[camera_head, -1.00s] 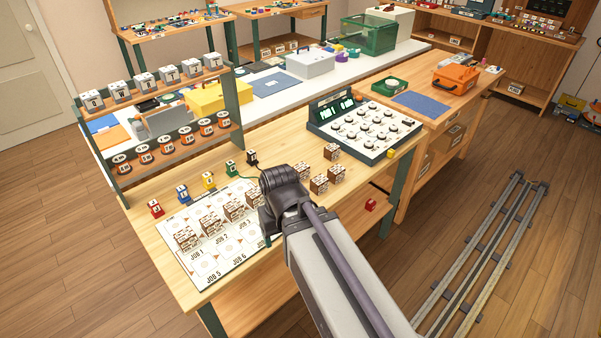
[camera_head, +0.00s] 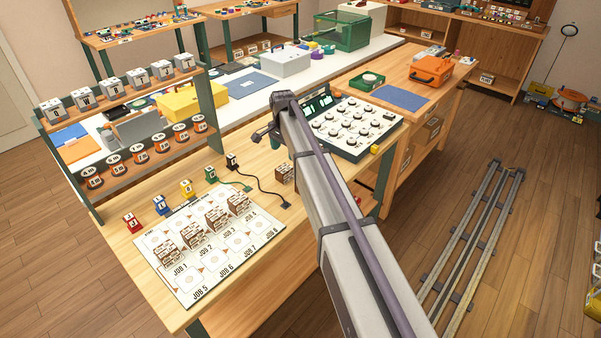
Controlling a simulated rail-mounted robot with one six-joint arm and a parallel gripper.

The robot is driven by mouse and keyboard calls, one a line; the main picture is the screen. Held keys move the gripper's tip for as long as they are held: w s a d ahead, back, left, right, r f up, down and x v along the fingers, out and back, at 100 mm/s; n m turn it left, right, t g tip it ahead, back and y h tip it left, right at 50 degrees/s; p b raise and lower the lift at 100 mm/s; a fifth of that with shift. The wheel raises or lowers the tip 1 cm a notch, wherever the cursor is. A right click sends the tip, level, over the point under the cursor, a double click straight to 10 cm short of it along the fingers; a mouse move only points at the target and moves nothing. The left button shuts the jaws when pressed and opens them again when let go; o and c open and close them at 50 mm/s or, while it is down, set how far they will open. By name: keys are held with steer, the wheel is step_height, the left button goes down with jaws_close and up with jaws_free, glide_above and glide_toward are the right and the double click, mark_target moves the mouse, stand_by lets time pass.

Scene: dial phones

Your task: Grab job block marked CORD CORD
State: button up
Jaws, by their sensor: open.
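Brown job blocks with pale lettering stand in stacks on the white job board, one group (camera_head: 167,250) at JOB 1 and others (camera_head: 216,218) toward JOB 4. Another brown block (camera_head: 285,172) stands on the bare wood right of the board, partly beside my arm. The lettering is too small to read, so I cannot tell which block is marked CORD CORD. My arm reaches across the bench from the lower right.
The job board (camera_head: 190,298) lies at the bench's front left. Red (camera_head: 131,223), blue, yellow and green small blocks line its back edge, near a black block with a cord. The dial panel (camera_head: 350,128) stands behind my arm. A rack (camera_head: 150,155) of lettered blocks stands left.

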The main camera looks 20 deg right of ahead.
mark_target(284, 168)
steer(key=shift+a+f, duration=0.15)
steer(key=shift+f, duration=0.05)
step_height(284, 168, down, 11)
steer(key=b, duration=1.1)
steer(key=shift+a, duration=0.1)
steer(key=shift+r, duration=0.25)
steer(key=c, duration=1)
